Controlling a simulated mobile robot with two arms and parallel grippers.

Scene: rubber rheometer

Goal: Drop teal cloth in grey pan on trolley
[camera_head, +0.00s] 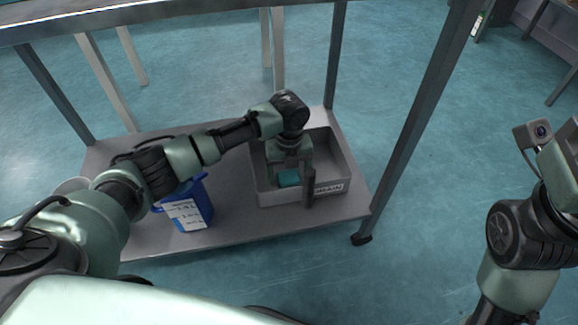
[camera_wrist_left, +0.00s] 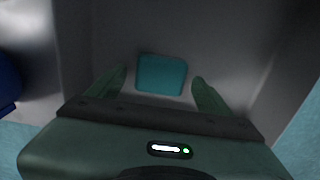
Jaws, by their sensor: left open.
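The teal cloth (camera_head: 289,178) lies inside the grey pan (camera_head: 335,165) on the lower shelf of the trolley. The pan has a white label on its front wall. In the left wrist view the cloth (camera_wrist_left: 161,74) is a small folded square on the pan floor, seen beyond and between the fingertips. My left gripper (camera_head: 292,180) reaches down into the pan. In the left wrist view its fingers (camera_wrist_left: 160,88) are spread apart with nothing held between them. My right arm is at the right edge, and its fingers are out of the picture.
A blue container (camera_head: 186,203) with a white label stands on the trolley shelf (camera_head: 250,222), left of the pan. The trolley's legs (camera_head: 425,110) and upper top edge (camera_head: 130,10) frame the shelf. Open teal floor (camera_head: 440,200) lies to the right.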

